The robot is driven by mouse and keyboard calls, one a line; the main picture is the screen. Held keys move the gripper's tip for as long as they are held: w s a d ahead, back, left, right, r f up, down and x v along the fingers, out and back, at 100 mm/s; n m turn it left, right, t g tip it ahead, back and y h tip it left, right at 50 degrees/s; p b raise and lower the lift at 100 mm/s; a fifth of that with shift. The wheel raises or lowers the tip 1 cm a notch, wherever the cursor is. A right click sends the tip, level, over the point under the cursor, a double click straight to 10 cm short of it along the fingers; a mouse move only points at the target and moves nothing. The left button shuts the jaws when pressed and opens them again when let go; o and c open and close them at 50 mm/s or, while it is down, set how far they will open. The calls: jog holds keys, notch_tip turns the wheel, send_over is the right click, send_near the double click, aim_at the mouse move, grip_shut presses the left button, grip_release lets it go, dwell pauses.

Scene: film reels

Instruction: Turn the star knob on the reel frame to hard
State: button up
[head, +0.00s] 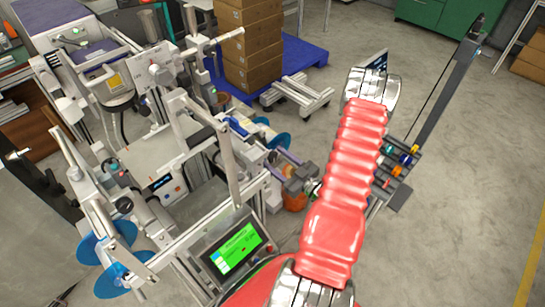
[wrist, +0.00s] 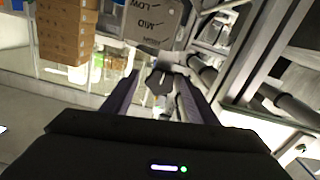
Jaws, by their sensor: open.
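The dark star knob (wrist: 159,79) shows in the wrist view in front of a grey panel (wrist: 142,28) on the reel frame. The panel carries the words LOW and MID, seen upside down; a third word is hard to read. My gripper (wrist: 158,75) is open, one purple finger on each side of the knob in the picture. No finger is visibly closed on it, and I cannot tell how deep the knob sits between them. In the head view my gripper (head: 282,164) is at the right side of the reel frame (head: 226,160), and the knob cannot be made out.
A green-lit screen (head: 238,247) stands in front of the machine, near my arm. Blue reels (head: 103,248) are at its lower left. Cardboard boxes (head: 249,50) are stacked on a blue pallet (head: 303,62) behind. The floor at the right is mostly clear.

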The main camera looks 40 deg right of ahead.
jog(key=shift+w, duration=0.95)
jog(key=shift+c, duration=0.5)
jog(key=c, duration=1)
jog(key=shift+o, duration=0.2)
jog(key=shift+m, duration=2.4)
jog(key=o, duration=1.1)
jog(key=shift+c, duration=0.2)
